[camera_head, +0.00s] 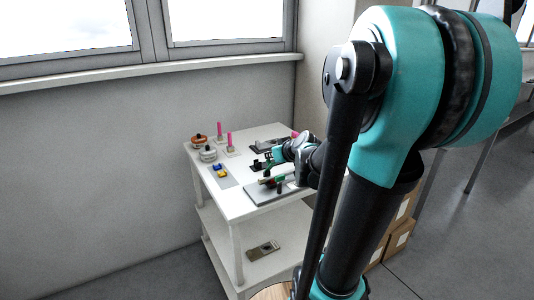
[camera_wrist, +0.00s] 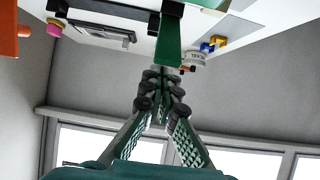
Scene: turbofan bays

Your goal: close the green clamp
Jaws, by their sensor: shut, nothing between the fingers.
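The green clamp shows in the wrist view as a long green handle (camera_wrist: 169,42), right beyond my fingertips. In the head view it is a small green part (camera_head: 279,179) on a grey plate near the table's front right. My gripper (camera_wrist: 167,82) is shut and empty, its fingertips close together at the end of the green handle. I cannot tell whether they touch it. In the head view, my gripper is small and partly mixed with dark parts on the table. The clamp's base and jaw are mostly hidden.
The white table (camera_head: 237,206) also holds orange and white round parts (camera_head: 198,139), pink-topped pieces (camera_head: 229,138) and a blue-and-yellow piece (camera_head: 220,171). A lower shelf carries a small box (camera_head: 263,250). Cardboard boxes (camera_head: 399,238) stand at the right behind my arm.

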